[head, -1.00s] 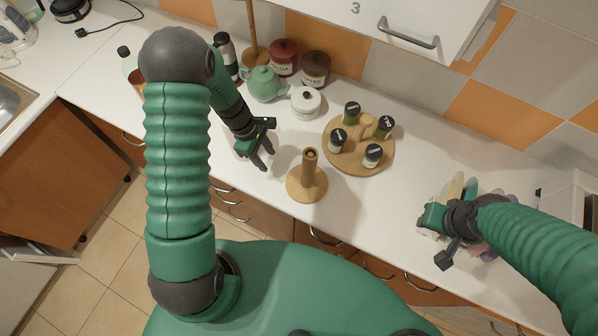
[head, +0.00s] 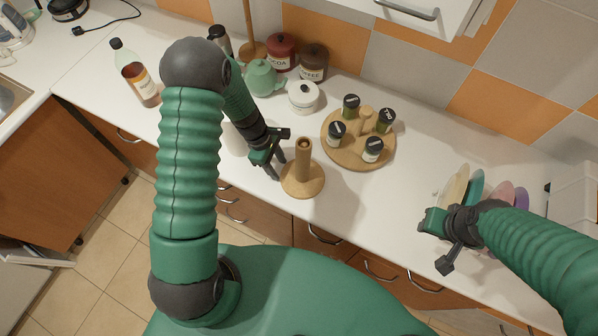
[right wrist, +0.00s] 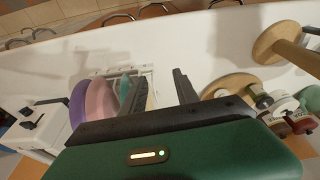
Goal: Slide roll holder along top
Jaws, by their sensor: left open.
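The wooden roll holder (head: 303,180), a round base with an upright post, stands near the front edge of the white counter. It also shows at the upper right of the right wrist view (right wrist: 275,42). My left gripper (head: 277,170) is open and empty, close to the left side of the holder; whether it touches cannot be told. My right gripper (head: 436,240) is at the right, over the counter by the plates. In the right wrist view its two fingers (right wrist: 163,88) are spread apart with nothing held between them.
A round wooden spice tray (head: 345,156) with several jars stands right of the holder. A white pot (head: 304,97), green teapot (head: 262,78) and canisters (head: 282,52) stand behind. A bottle (head: 136,75) is at the left. Colored plates (head: 478,186) stand in a rack at right.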

